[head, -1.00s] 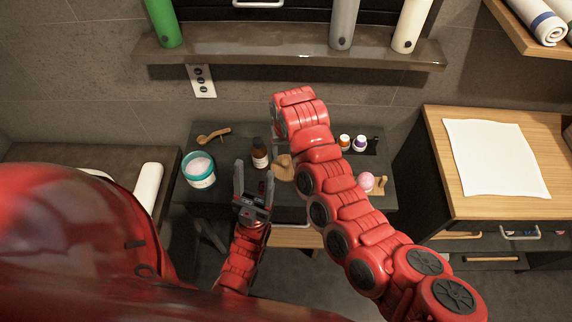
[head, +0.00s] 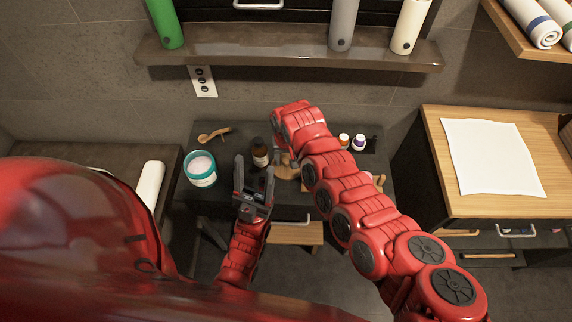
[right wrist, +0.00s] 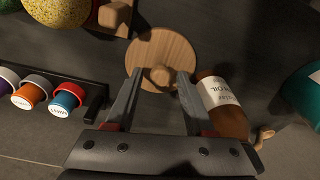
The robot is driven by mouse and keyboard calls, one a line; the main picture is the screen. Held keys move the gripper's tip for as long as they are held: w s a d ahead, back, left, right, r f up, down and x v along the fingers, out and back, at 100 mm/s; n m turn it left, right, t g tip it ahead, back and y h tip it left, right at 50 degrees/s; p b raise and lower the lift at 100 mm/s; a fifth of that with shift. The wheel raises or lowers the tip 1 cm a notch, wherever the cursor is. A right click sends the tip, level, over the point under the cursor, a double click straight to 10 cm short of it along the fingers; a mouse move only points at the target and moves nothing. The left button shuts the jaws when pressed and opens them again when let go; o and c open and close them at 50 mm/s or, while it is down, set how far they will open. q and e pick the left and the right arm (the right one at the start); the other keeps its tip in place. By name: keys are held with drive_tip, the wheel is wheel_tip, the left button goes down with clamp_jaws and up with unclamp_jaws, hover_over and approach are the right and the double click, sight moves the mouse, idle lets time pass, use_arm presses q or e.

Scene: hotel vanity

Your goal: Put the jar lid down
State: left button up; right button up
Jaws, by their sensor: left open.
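The jar lid is a round wooden disc with a knob. It shows in the right wrist view (right wrist: 176,48) and, partly covered by my right arm, in the head view (head: 288,171). It appears flat against the dark counter; whether it touches is hard to tell. My right gripper (right wrist: 160,76) is open, its fingers on either side of the knob with gaps visible. The teal jar (head: 201,171), uncovered with pale contents, stands at the counter's left; its edge shows in the wrist view (right wrist: 304,97). My left gripper (head: 254,172) is open and empty between jar and lid.
A brown labelled bottle (head: 260,154) stands close beside the lid, also in the wrist view (right wrist: 222,105). A wooden scoop (head: 213,134) lies behind the jar. Small capped bottles (right wrist: 48,98) sit in a dark tray. A yellow ball (right wrist: 62,8) is nearby.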

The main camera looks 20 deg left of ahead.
clamp_jaws()
